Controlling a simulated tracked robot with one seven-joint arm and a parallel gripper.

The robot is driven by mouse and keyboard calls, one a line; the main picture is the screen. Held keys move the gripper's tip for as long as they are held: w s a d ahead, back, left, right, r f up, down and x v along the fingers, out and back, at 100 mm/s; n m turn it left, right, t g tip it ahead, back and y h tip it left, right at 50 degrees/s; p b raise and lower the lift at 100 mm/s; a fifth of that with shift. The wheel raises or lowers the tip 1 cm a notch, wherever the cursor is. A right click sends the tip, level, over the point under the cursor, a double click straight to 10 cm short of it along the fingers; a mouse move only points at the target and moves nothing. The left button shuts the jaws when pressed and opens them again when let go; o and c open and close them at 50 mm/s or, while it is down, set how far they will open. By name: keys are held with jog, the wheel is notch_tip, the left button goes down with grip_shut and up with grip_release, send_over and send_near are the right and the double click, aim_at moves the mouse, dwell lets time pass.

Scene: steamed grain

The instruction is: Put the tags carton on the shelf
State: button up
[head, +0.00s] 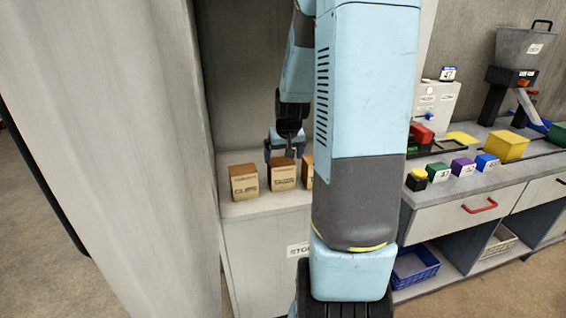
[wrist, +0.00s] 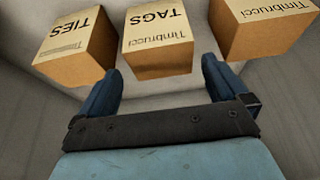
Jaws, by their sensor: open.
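The tags carton (wrist: 158,42) is the middle of three brown cartons in the wrist view, its label upside down. In the head view the middle carton (head: 283,175) appears to be the same one, standing upright on a grey ledge in an alcove. My gripper (wrist: 160,76) is open, with its two blue fingers apart on either side of the tags carton's near edge. Nothing is held. In the head view my gripper (head: 284,150) is above and behind the middle carton, and its fingertips are partly hidden.
The clips carton (head: 244,182) stands left of the tags carton. The ties carton (wrist: 75,47) is on the other side, mostly hidden by my arm in the head view. A tall grey panel (head: 110,150) bounds the left. A workbench (head: 445,190) with coloured blocks stands right.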

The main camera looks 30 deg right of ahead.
jog(key=s+a+r+n, duration=0.2)
jog(key=s+a+r, duration=0.85)
jog(key=r, duration=0.35)
jog(key=s+a+r, duration=0.2)
jog(key=s+a, duration=0.1)
jog(key=s, duration=0.3)
jog(key=s+a+r+n+t+y, duration=0.1)
jog(key=s+a+r, duration=0.2)
jog(key=s, duration=0.3)
jog(key=shift+s+a, duration=0.25)
jog(key=shift+a, duration=0.4)
jog(key=shift+c, duration=0.4)
